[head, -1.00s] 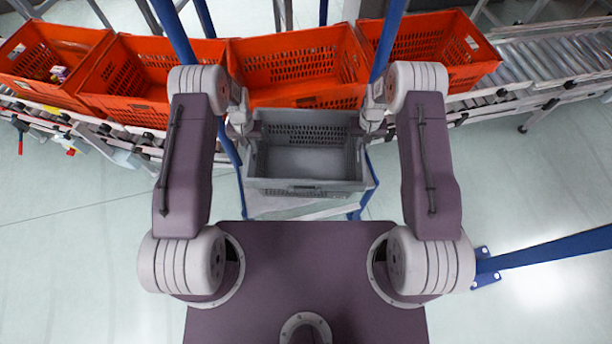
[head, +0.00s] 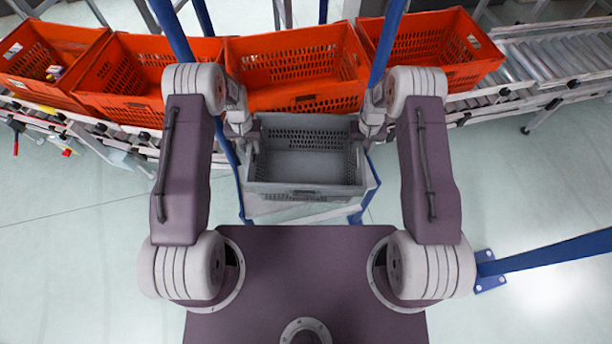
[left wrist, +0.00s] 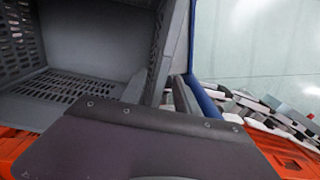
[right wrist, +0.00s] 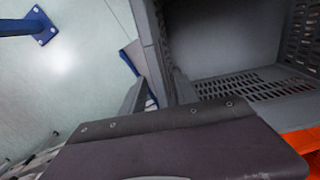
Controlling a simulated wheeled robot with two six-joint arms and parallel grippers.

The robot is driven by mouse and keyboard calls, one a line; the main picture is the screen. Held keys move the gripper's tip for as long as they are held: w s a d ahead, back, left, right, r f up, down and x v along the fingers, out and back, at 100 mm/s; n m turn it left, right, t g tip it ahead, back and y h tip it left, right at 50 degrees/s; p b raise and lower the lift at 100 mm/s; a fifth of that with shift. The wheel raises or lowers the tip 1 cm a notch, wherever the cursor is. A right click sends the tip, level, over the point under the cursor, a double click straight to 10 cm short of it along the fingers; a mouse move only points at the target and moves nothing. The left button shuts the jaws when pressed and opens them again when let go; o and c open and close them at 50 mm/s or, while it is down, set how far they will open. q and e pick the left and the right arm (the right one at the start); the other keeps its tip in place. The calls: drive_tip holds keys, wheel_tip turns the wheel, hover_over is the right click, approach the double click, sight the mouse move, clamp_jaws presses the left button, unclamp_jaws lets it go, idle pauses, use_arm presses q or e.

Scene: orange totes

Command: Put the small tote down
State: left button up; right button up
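The small grey tote (head: 305,188) is upright and empty, with slotted walls, above or on a low blue-framed stand (head: 283,208). I cannot tell whether its base touches the stand. My left gripper (head: 247,138) is at its left side wall, with fingers on both sides of the wall in the left wrist view (left wrist: 160,88). My right gripper (head: 362,136) is likewise at the right side wall, and its fingers straddle that wall in the right wrist view (right wrist: 158,90). Both appear shut on the walls, though the contact is partly hidden.
Orange totes (head: 295,75) stand in a row on a roller conveyor (head: 555,65) just behind the small tote. Blue posts (head: 388,35) rise close to both arms. A blue bar (head: 550,255) crosses the floor at right. Open floor lies at both sides.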

use_arm(q)
wheel_tip(320, 180, up, 10)
use_arm(e)
wheel_tip(320, 180, up, 12)
idle(0.4)
use_arm(q)
drive_tip(key=shift+s+f, duration=0.1)
idle(0.4)
